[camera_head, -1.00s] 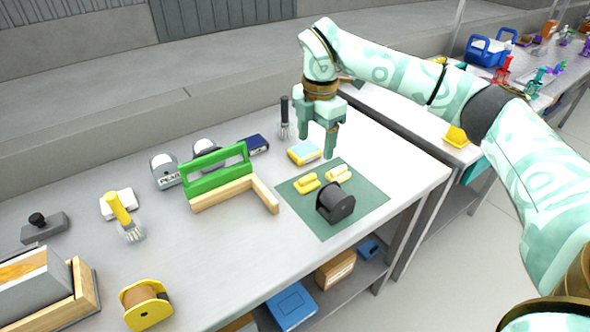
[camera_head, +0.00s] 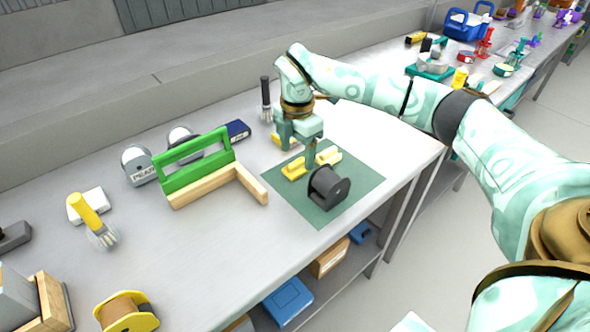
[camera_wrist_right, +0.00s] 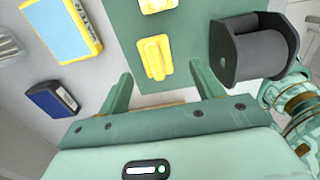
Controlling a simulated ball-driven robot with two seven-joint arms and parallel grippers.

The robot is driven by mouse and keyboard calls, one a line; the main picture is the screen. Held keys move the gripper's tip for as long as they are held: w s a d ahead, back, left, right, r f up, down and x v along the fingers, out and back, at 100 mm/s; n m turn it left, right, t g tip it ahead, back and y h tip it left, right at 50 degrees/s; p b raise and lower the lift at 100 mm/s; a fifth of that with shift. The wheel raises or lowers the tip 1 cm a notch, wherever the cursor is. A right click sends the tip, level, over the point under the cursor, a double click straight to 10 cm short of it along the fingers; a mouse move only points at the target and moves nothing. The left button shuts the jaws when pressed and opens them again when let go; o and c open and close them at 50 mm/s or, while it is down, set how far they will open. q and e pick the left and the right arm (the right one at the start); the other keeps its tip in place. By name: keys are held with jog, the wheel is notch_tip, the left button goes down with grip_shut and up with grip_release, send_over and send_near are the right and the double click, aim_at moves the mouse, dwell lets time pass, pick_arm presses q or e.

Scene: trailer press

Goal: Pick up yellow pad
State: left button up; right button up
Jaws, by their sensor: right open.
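Two small yellow pads lie on a dark green mat (camera_head: 350,183): a left yellow pad (camera_head: 294,168) and a right yellow pad (camera_head: 329,156). In the right wrist view one yellow pad (camera_wrist_right: 154,57) lies just beyond and between my finger tips, and another yellow pad (camera_wrist_right: 157,6) is cut by the top edge. My right gripper (camera_head: 299,155) is open and empty above the mat's back edge, its fingers pointing down close to the pads. It also shows open in the right wrist view (camera_wrist_right: 164,82). My left gripper is out of view.
A black spool-like holder (camera_head: 327,187) stands on the mat close to the pads. A yellow-and-light-blue block (camera_wrist_right: 62,32) lies beside the mat, mostly hidden by my gripper in the head view. A green-and-wood frame (camera_head: 205,172) stands left.

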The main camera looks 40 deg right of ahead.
aim_at(296, 161)
jog(key=f, duration=0.1)
jog(key=f+b, duration=0.1)
jog(key=f, duration=0.2)
jog(key=shift+w+f+b, duration=0.35)
jog(key=shift+b, duration=0.05)
jog(key=shift+r, duration=0.15)
jog(key=shift+s, duration=0.1)
jog(key=shift+c, duration=0.9)
jog(key=c, duration=0.9)
